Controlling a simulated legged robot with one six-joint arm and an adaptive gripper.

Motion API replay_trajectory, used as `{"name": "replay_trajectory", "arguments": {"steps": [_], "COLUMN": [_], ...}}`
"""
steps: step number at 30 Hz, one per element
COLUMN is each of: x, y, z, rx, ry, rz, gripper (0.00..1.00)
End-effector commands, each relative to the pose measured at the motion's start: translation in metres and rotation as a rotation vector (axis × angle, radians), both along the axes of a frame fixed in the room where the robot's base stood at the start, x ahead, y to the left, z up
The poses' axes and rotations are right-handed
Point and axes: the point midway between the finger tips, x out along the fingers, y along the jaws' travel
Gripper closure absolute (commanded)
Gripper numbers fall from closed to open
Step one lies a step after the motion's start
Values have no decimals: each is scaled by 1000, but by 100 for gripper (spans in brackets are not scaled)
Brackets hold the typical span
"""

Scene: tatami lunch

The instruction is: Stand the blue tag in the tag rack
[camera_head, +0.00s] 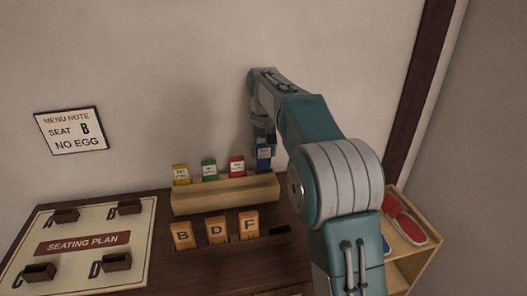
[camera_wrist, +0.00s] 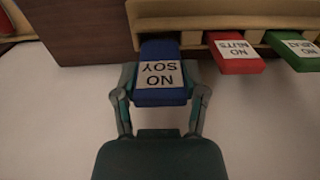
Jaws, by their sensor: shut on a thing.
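The blue tag (camera_head: 264,153) is at the right end of the wooden tag rack (camera_head: 225,196). My gripper (camera_head: 262,140) is shut on it from above. In the wrist view the blue tag (camera_wrist: 161,84) reads NO SOY, upside down, between the fingers of my gripper (camera_wrist: 161,95). Its far end meets the rack (camera_wrist: 215,17) at a slot; I cannot tell how deep it sits. A yellow tag (camera_head: 181,174), a green tag (camera_head: 209,169) and a red tag (camera_head: 236,166) stand in the rack to its left.
Lettered orange tags B (camera_head: 182,234), D (camera_head: 216,230) and F (camera_head: 250,225) stand in front of the rack. A seating plan board (camera_head: 130,240) with small holders lies at left. A menu note (camera_head: 72,131) hangs on the wall. A shelf (camera_head: 415,262) with red slippers (camera_head: 404,220) is at right.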

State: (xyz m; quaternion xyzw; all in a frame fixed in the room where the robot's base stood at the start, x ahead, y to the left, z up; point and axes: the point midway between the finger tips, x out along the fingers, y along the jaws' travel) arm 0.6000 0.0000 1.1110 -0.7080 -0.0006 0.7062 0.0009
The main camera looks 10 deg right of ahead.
Motion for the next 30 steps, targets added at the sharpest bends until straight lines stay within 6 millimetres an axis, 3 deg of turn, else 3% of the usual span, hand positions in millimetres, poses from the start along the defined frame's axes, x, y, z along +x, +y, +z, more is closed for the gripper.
{"name": "replay_trajectory", "arguments": {"steps": [30], "x": [0], "y": [0], "z": [-16], "rx": [0], "ry": [0], "rz": [0], "gripper": [77]}}
